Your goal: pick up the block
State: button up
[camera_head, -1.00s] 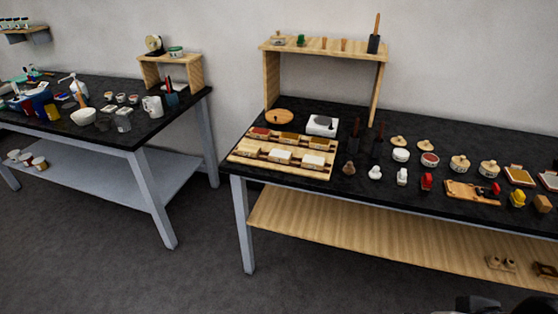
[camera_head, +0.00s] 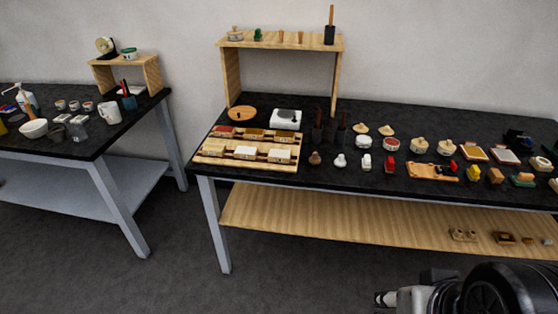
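A small tan wooden block (camera_head: 495,175) stands near the front edge of the right black-topped table, right of a yellow item (camera_head: 473,173). A green and orange block-like piece (camera_head: 522,180) lies just right of it. The frames do not show which of these the task means. Parts of my arm show at the lower right, in front of the table. My gripper's fingers cannot be made out in this view.
The right table (camera_head: 380,115) holds a wooden tray (camera_head: 205,158) of small boxes, a wooden riser (camera_head: 230,75), lidded jars and a cutting board (camera_head: 425,171). A lower wooden shelf (camera_head: 340,218) runs beneath. Another cluttered table (camera_head: 80,150) stands left, with open floor between.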

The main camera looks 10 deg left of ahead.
aim_at(274, 155)
jog(key=i+j+u, duration=0.15)
jog(key=i+j, duration=0.15)
jog(key=i, duration=0.15)
jog(key=i+j+u, duration=0.1)
jog(key=i+j, duration=0.2)
jog(key=i+j+u, duration=0.15)
jog(key=i, duration=0.4)
jog(key=i+j+u, duration=0.15)
jog(key=i, duration=0.35)
